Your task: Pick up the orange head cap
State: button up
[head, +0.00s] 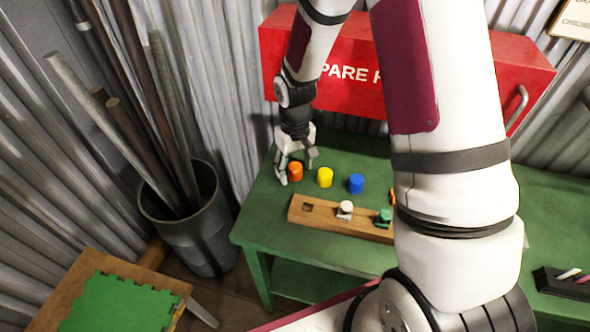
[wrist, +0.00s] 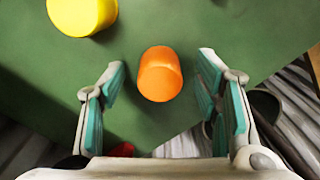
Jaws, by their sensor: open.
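The orange head cap (head: 295,171) stands on the green bench, at the left end of a row of caps. In the wrist view the orange cap (wrist: 160,75) sits midway between the fingertips, with clear space on both sides. My gripper (head: 296,160) is open, with its fingers pointing down around the cap. In the wrist view my gripper (wrist: 160,75) shows teal pads on both fingers, apart from the cap. Nothing is held.
A yellow cap (head: 325,177) and a blue cap (head: 356,184) stand to the right. A wooden block (head: 322,215) with white and green pieces lies in front. A red cabinet (head: 348,80) is behind. A bin with poles (head: 192,231) stands left of the green bench (head: 262,216).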

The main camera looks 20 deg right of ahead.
jog(key=c, duration=0.7)
jog(key=shift+c, duration=0.2)
